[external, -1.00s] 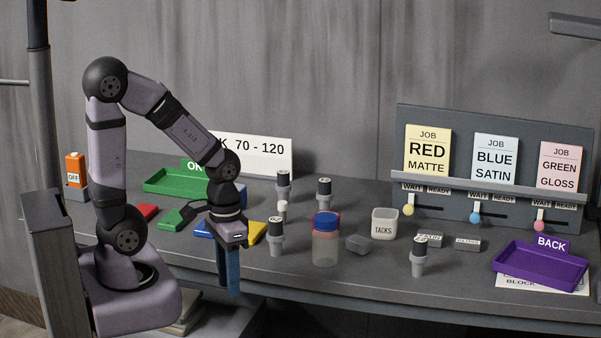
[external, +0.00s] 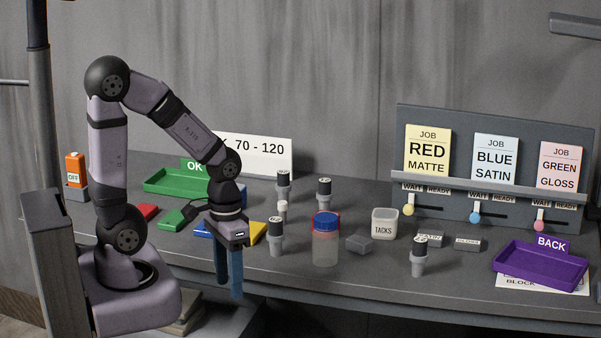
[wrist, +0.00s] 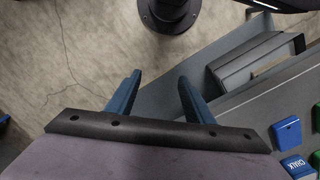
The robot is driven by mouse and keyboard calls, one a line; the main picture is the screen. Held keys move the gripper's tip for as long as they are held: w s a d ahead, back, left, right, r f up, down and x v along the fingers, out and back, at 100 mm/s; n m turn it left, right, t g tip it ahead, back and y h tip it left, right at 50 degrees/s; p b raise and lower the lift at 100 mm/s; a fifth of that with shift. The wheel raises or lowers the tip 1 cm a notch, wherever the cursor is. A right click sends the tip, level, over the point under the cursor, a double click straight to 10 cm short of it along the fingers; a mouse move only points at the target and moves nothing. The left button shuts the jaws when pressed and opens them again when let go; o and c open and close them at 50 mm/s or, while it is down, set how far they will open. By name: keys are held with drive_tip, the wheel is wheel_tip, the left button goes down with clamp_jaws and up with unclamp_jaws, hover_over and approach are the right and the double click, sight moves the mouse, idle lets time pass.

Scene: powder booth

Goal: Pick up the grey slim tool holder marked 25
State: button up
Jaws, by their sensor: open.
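Several slim grey holders with black caps stand upright on the bench: one at the back (external: 283,186), one right of it (external: 323,192), one nearer the front (external: 276,238) and one farther right (external: 418,258). Their cap marks are too small to read, so I cannot tell which is 25. My gripper (external: 229,283) points down at the bench's front edge, left of the front holder and apart from it. Its blue fingers are open and empty. In the wrist view my gripper (wrist: 159,80) has floor between its fingers, and no holder shows there.
A green OK tray (external: 165,183) is behind my gripper; a purple BACK tray (external: 540,268) is far right. The front strip of bench between jar and right holder is clear.

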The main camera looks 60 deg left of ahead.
sight(279, 179)
drive_tip(key=w+a+r+n+t+h+p, duration=0.25)
drive_tip(key=w+r+n+h, duration=0.2)
drive_tip(key=w+n, duration=0.45)
drive_tip(key=w+a+r+n+t+h+p, duration=0.1)
drive_tip(key=w+r+n+t+h+p, duration=0.15)
drive_tip(key=w+r+n+h, duration=0.6)
drive_tip(key=w+a+f+n+t+y+b, duration=0.2)
drive_tip(key=w+a+f+n+y+b, duration=0.1)
drive_tip(key=a, duration=0.6)
drive_tip(key=w+a+f+n+t+y+b, duration=0.2)
drive_tip(key=a+n+y, duration=0.3)
drive_tip(key=a+n, duration=0.3)
drive_tip(key=w+a+f+n+t+y+b, duration=0.3)
drive_tip(key=a+n+t+y+b, duration=0.1)
drive_tip(key=a, duration=0.8)
drive_tip(key=shift+w+a+f+n, duration=0.15)
drive_tip(key=shift+w+f+n, duration=0.2)
drive_tip(key=shift+n, duration=0.3)
drive_tip(key=a+n+y, duration=0.1)
drive_tip(key=a, duration=0.1)
drive_tip(key=a+n, duration=0.1)
drive_tip(key=a, duration=0.1)
drive_tip(key=s+a+y+b, duration=0.1)
drive_tip(key=a, duration=0.1)
drive_tip(key=shift+a+f+n+t+y, duration=0.3)
drive_tip(key=shift+a+n+t, duration=0.05)
drive_tip(key=shift+n+t, duration=0.05)
drive_tip(key=shift+p+x, duration=0.4)
drive_tip(key=shift+x, duration=0.65)
